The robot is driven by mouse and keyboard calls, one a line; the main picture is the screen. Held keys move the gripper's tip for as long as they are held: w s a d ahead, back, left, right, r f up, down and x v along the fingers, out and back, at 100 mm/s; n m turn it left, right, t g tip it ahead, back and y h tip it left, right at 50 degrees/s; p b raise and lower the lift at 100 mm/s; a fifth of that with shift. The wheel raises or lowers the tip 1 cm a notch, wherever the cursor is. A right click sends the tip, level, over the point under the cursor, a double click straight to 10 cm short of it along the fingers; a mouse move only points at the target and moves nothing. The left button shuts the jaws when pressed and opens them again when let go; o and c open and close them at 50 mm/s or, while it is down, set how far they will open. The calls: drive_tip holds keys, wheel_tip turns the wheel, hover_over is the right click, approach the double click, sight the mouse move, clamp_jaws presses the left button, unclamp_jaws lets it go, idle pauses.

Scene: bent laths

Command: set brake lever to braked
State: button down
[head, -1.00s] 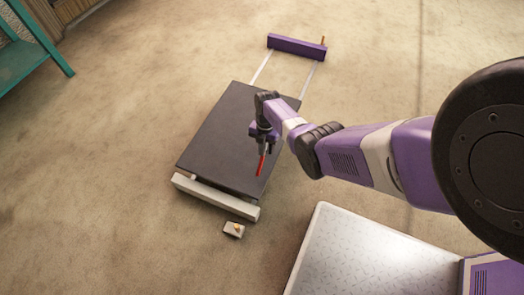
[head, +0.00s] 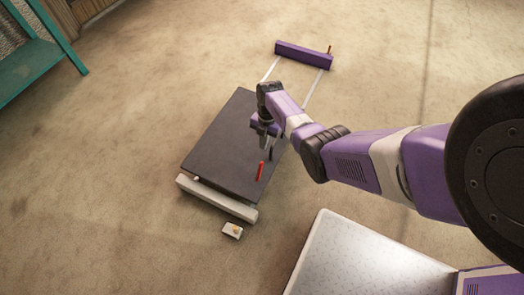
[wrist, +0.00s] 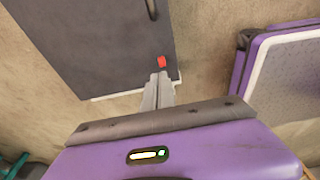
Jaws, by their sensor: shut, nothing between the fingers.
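A cart with a flat dark grey bed (head: 222,150) stands on the carpet; its bed also fills the upper left of the wrist view (wrist: 90,45). A red lever (head: 260,171) stands out by the bed's right side, near the front corner, leaning a little. In the wrist view the lever shows as a small red end (wrist: 161,62) just beyond my fingertips. My gripper (head: 269,146) is shut and empty, above the bed and slightly behind the lever. In the wrist view my fingers (wrist: 158,78) are together, seemingly apart from the red end. The lever's foot is hard to make out.
A pale bar (head: 215,199) runs along the cart's front. A purple bar (head: 304,55) on two pale rails is at its far end. A small white block (head: 232,230) lies before the cart. A teal stand (head: 40,60) is upper left. Carpet left of the cart is clear.

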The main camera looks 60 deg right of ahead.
drive_tip(key=shift+d+r, duration=0.55)
drive_tip(key=shift+r, duration=0.35)
